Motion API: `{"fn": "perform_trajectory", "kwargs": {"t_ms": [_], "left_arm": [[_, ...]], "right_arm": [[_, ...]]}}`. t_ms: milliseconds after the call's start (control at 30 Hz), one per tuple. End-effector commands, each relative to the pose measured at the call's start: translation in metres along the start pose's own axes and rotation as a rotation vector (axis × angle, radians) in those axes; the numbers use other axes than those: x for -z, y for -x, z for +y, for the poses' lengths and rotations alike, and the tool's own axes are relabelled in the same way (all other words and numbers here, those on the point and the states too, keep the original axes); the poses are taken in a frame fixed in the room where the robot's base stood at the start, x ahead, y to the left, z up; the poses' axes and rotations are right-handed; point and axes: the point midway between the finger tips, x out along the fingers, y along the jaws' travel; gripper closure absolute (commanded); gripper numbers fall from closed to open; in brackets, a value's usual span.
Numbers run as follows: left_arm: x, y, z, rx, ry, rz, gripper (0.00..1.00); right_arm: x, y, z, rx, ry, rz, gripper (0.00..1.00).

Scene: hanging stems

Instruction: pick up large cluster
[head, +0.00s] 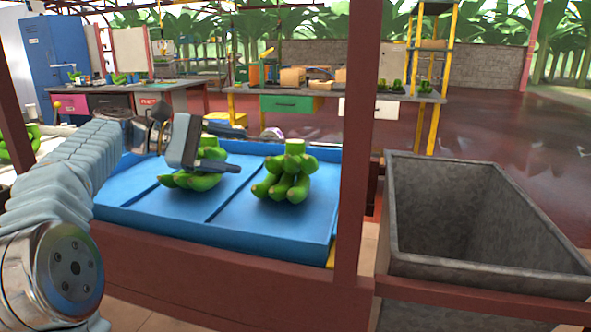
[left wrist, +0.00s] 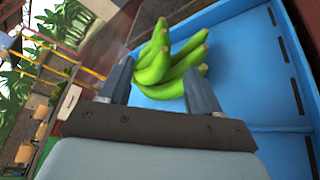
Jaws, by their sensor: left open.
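Two green banana clusters lie on the blue tray (head: 140,205). The right cluster (head: 286,182) shows whole, with its cut crown at the top and its fingers fanning down. The left cluster (head: 198,181) is partly hidden behind my left gripper (head: 218,166). This gripper is open above the tray, with its fingers pointing right. In the left wrist view, a green cluster (left wrist: 172,66) lies ahead, between and beyond the open fingertips (left wrist: 160,80); I cannot tell for certain which one. No cluster is held. My right gripper is out of view.
A deep grey bin (head: 480,215) stands right of the tray. A dark red post (head: 357,130) rises at the tray's right front corner, between tray and bin. Worktables (head: 330,95) with drawers stand behind. More green bananas show at the far left edge.

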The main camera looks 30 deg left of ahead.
Motion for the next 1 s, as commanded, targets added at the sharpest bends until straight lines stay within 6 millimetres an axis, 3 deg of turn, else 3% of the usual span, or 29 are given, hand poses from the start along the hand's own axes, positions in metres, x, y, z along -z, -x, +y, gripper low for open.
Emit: {"fn": "perform_trajectory", "kwargs": {"t_ms": [200,467,700,1000], "left_arm": [[-0.001,-0.045,-0.001,0.002,-0.001,-0.002,0.37],[-0.003,-0.070,-0.001,0.001,0.000,-0.001,0.37],[-0.006,-0.107,-0.003,0.002,0.000,-0.001,0.37],[-0.006,-0.114,-0.002,0.000,-0.001,0.000,0.37]], "right_arm": [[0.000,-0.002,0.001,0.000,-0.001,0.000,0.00],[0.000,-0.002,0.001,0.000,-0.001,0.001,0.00],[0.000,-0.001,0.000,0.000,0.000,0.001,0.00],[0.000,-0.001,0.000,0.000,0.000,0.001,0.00]]}}
